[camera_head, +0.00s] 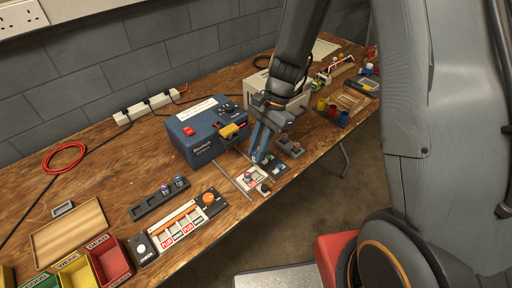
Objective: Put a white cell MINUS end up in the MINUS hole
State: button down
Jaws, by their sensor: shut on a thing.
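My gripper (256,159) points down past the right side of the blue charger box (203,135), its blue fingers close together. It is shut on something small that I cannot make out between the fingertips. Just below them is a small white and red plate (242,186) with a round dark and pinkish thing on it. A white panel (163,243) with orange strips lies at the front; its red and white labels seem to read PLUS and MINUS. I cannot make out which hole is the MINUS hole or which end of any cell is up.
A dark rack (148,209) with two coloured cells stands behind the panel. Dark holders (291,148) lie right of the gripper. Red (112,262) and yellow (77,274) bins and a wooden tray (67,232) are at left. Bare wood lies left of the charger.

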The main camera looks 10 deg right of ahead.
jog(key=shift+f+b, duration=2.7)
jog(key=shift+f, duration=0.3)
jog(key=shift+f+b, duration=0.3)
jog(key=shift+f, duration=0.4)
jog(key=shift+f, duration=0.25)
jog(key=c, duration=1.6)
grip_release()
jog(key=shift+o, duration=0.2)
jog(key=shift+r+p, duration=0.15)
jog(key=shift+p, duration=0.25)
jog(key=shift+r+p, duration=3.05)
jog(key=shift+r, duration=0.35)
